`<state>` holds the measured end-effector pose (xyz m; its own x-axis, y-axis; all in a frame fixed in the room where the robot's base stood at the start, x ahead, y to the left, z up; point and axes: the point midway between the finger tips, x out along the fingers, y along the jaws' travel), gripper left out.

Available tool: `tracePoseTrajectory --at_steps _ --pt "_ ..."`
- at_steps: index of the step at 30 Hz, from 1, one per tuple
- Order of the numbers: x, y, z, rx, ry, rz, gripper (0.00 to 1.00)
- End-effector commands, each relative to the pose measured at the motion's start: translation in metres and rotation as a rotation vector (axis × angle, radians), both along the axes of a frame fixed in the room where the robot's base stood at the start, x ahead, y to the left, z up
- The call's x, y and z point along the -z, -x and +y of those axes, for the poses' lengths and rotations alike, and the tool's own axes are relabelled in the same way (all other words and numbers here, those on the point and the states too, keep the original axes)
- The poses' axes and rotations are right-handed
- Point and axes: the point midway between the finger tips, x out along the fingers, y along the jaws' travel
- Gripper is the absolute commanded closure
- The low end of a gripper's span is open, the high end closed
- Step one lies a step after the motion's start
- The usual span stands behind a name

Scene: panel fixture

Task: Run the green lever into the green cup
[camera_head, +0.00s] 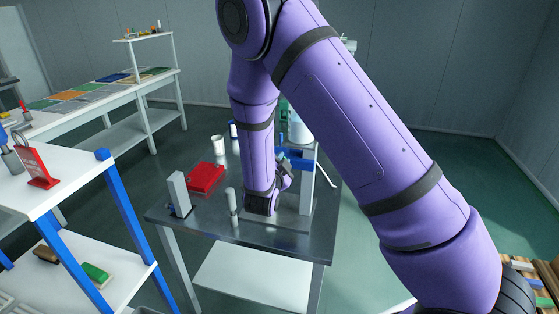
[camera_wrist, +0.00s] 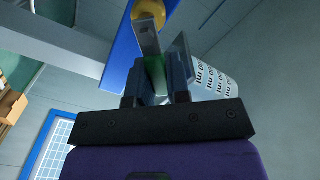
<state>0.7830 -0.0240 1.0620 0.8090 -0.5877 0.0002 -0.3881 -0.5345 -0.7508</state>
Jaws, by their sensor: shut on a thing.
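My gripper (camera_wrist: 166,48) shows in the wrist view with its two fingers close around a green piece, which looks like the green lever (camera_wrist: 155,72). Only a small part of the lever shows between the fingers. A blue panel (camera_wrist: 122,50) runs beside the fingers, with a yellow round part (camera_wrist: 150,10) at its top. In the head view my arm hides most of the fixture; a blue part (camera_head: 299,162) of it shows beside an upright grey post (camera_head: 307,190). I cannot make out the green cup for certain in either view.
The fixture stands on a dark metal table (camera_head: 215,222). A red box (camera_head: 205,177), a white cup (camera_head: 217,145), a grey block (camera_head: 179,192) and a grey cylinder (camera_head: 232,205) stand left of my arm. A white cylinder with printed marks (camera_wrist: 215,75) is right of the fingers.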

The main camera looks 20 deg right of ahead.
Motion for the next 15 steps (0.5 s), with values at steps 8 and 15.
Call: tracePoseTrajectory --at_steps 8,15 --pt "0.0013 0.0009 -0.0003 0.000 -0.013 -0.008 1.00" --pt "0.0013 0.0009 -0.0003 0.001 -0.013 -0.006 0.79"
